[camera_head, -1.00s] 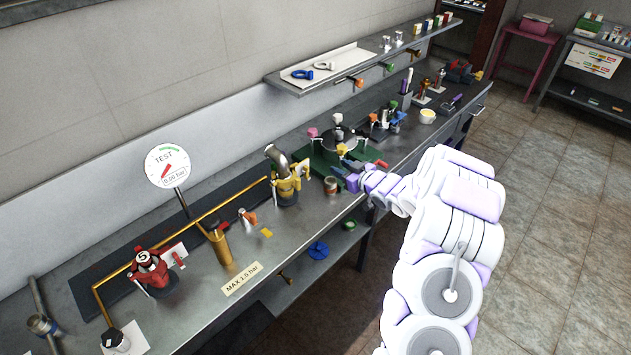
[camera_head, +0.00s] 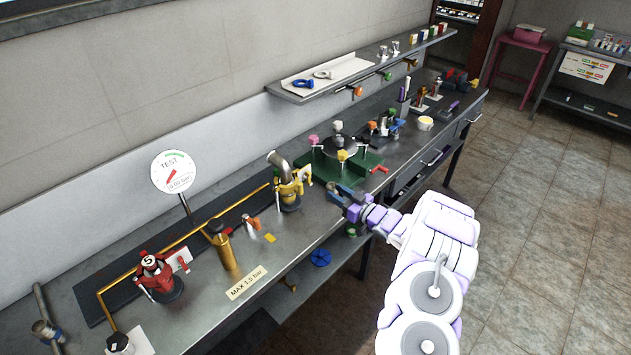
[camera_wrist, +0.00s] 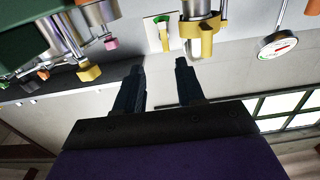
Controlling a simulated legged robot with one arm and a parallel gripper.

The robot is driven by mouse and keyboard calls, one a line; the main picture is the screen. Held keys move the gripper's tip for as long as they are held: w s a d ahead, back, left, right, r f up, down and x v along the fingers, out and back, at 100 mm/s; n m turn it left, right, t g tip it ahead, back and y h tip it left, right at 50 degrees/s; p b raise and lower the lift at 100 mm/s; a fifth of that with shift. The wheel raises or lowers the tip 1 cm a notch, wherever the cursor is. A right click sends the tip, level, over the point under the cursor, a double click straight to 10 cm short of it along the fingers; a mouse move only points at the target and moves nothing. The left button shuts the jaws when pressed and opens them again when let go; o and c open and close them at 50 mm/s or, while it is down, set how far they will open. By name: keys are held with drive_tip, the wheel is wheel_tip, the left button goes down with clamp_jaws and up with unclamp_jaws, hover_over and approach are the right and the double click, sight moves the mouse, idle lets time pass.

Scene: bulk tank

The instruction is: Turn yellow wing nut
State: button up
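The yellow wing nut (camera_head: 342,155) shows as a small yellow knob at the front of the green round-topped fixture (camera_head: 322,170) on the bench. In the wrist view, which looks tilted over, a yellow knob (camera_wrist: 89,72) hangs at upper left, outside and left of my fingers, beside a pink one (camera_wrist: 111,44). My gripper (camera_head: 338,192) is at the bench's front edge, in front of the fixture and right of the yellow valve. In the wrist view my gripper (camera_wrist: 160,65) has its two dark fingers apart with nothing between them.
The yellow valve (camera_head: 289,192) with a bent steel pipe stands left of the fixture; it also shows in the wrist view (camera_wrist: 200,28). A red-handled part (camera_head: 378,169) sticks out at the fixture's right. A shelf (camera_head: 345,83) overhangs behind. The floor right of the bench is clear.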

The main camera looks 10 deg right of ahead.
sight(310, 179)
drive_tip(key=x, duration=0.3)
drive_tip(key=b+x, duration=0.1)
drive_tip(key=x, duration=0.5)
drive_tip(key=shift+a+f+b, duration=0.1)
drive_tip(key=shift+a+b, duration=0.2)
drive_tip(key=shift+a, duration=0.3)
drive_tip(key=shift+x, duration=0.85)
drive_tip(key=c, duration=0.3)
drive_tip(key=shift+d, duration=0.25)
clamp_jaws()
